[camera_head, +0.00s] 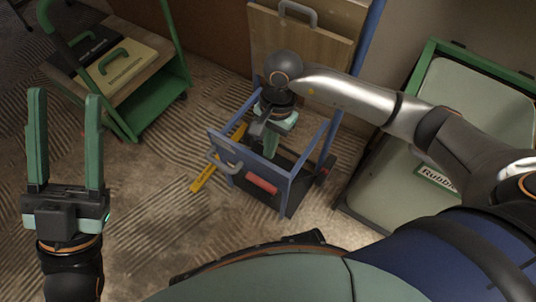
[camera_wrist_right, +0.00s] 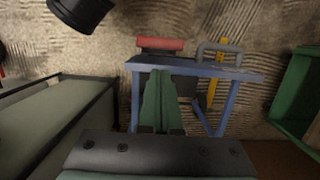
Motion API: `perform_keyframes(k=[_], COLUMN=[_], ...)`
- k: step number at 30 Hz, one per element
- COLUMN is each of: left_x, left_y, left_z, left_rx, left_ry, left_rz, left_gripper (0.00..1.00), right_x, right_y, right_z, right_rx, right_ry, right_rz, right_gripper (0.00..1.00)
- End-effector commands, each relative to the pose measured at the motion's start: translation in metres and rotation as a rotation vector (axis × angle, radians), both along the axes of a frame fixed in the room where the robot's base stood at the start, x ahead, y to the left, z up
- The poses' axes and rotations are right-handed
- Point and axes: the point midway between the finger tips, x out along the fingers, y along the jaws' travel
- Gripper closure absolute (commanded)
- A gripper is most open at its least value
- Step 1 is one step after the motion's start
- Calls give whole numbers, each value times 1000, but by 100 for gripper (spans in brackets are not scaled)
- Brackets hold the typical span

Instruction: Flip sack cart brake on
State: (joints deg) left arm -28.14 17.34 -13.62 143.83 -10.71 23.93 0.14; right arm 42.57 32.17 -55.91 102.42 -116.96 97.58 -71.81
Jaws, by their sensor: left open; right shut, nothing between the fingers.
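The blue-framed sack cart (camera_head: 289,190) stands mid-floor, with a dark base. A red bar (camera_head: 262,183) and a grey loop handle (camera_head: 225,162) are at its near side; I cannot tell which part is the brake. In the right wrist view the red bar (camera_wrist_right: 160,44) and grey handle (camera_wrist_right: 220,55) lie beyond my fingers. My right gripper (camera_head: 271,150) is shut and empty, pointing down inside the blue frame, apart from the red bar. Its fingers also show in the wrist view (camera_wrist_right: 158,85). My left gripper (camera_head: 66,95) is open and empty, far left.
A green cart (camera_head: 150,110) carrying cases stands at upper left. A yellow level-like bar (camera_head: 204,178) lies on the floor beside the blue frame. A large green-rimmed bin (camera_head: 455,100) stands at right, and a wooden board (camera_head: 300,45) behind.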

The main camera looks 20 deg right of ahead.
Motion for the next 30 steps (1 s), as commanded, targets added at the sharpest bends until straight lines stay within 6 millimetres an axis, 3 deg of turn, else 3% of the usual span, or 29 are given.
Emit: perform_keyframes(k=[6, 13, 18, 30], left_x=[1, 1, 1, 1], left_y=[-1, -2, -3, -4], left_z=[-17, -29, -32, -32], left_rx=[-11, -8, -2, -2], left_ry=[14, 22, 22, 22], left_rz=[-14, -19, -17, -17], left_gripper=[48, 48, 48, 48], right_x=[-6, -10, -11, -10], right_y=[7, 12, 13, 13], right_z=[-45, -77, -85, -85], right_rx=[1, 1, 2, 1], right_ry=[5, 4, 2, 1], right_rz=[0, -1, -1, -1], right_gripper=[100, 100, 100, 100])
